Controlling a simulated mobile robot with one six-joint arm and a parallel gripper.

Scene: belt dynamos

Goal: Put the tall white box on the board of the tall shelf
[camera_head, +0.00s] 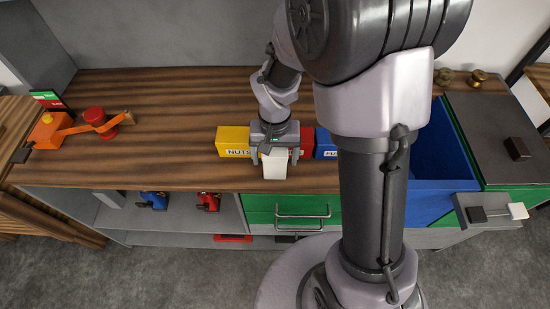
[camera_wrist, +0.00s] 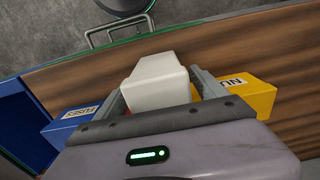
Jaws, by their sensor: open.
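The white box (camera_head: 274,164) is at the front of the wooden workbench, in front of the coloured bins. It also shows in the wrist view (camera_wrist: 157,82). My gripper (camera_head: 272,153) is over the box, with its open fingers on either side of it in the wrist view (camera_wrist: 163,92). I cannot tell whether a finger touches the box. A dark frame with a wooden board (camera_head: 540,76) is cut off at the right edge; I cannot tell if it is the tall shelf.
A yellow NUTS bin (camera_head: 233,142), a red bin (camera_head: 306,143) and a blue FUSES bin (camera_head: 325,144) stand close behind and beside the box. An orange object (camera_head: 48,132) and a red spool (camera_head: 95,116) are at left. A blue container (camera_head: 440,150) is at right.

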